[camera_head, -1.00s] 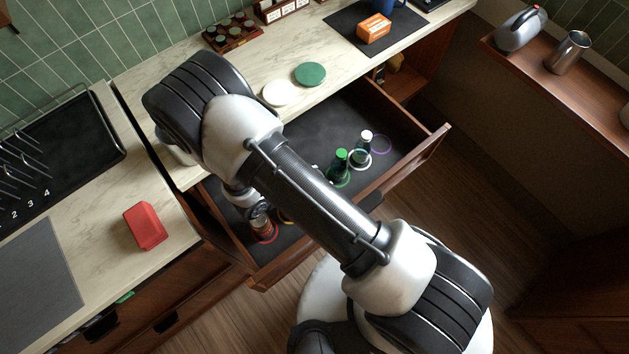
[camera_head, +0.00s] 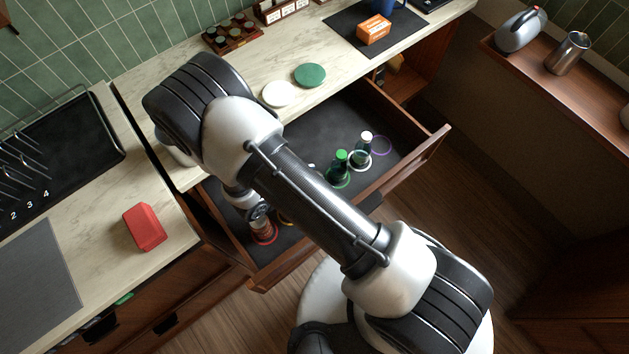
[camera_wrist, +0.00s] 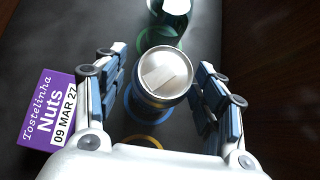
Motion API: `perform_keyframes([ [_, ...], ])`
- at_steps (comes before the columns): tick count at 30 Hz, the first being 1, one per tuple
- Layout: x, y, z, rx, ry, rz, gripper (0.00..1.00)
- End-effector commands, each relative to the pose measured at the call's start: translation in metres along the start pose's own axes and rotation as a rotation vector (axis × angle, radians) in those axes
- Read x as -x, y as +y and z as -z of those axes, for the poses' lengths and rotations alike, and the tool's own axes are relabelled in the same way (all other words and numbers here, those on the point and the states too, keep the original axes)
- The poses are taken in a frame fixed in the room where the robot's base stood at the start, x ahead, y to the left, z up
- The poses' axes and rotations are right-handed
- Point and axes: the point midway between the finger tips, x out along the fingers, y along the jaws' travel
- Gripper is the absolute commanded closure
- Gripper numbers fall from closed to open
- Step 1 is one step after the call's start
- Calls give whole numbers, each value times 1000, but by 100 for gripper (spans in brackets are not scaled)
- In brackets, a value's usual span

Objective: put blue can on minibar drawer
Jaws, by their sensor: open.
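The blue can (camera_wrist: 150,103) stands in the open drawer in the wrist view, with its silver lid (camera_wrist: 164,72) facing up at the camera. A blue ring shows around its base, but I cannot tell whether the can is fully inside it. My gripper (camera_wrist: 162,88) is open, with one finger on each side of the can; I cannot tell whether either finger touches it. In the head view my arm hides the can and most of my gripper. The minibar drawer (camera_head: 325,115) is pulled out and has a dark floor.
A green bottle (camera_head: 340,163) and a white-capped bottle (camera_head: 365,143) stand in the drawer by coloured rings. A red-brown bottle (camera_head: 262,228) stands near the drawer's left end. A purple nuts box (camera_wrist: 48,110) lies left of my gripper. An empty purple ring (camera_head: 382,145) lies at right.

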Motion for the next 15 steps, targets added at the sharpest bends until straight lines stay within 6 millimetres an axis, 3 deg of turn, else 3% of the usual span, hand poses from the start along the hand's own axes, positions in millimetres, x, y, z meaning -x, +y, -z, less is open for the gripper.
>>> perform_keyframes([
  [5, 16, 1, -3, 1, 0, -4, 36],
  [15, 89, 1, -4, -1, 0, -5, 36],
])
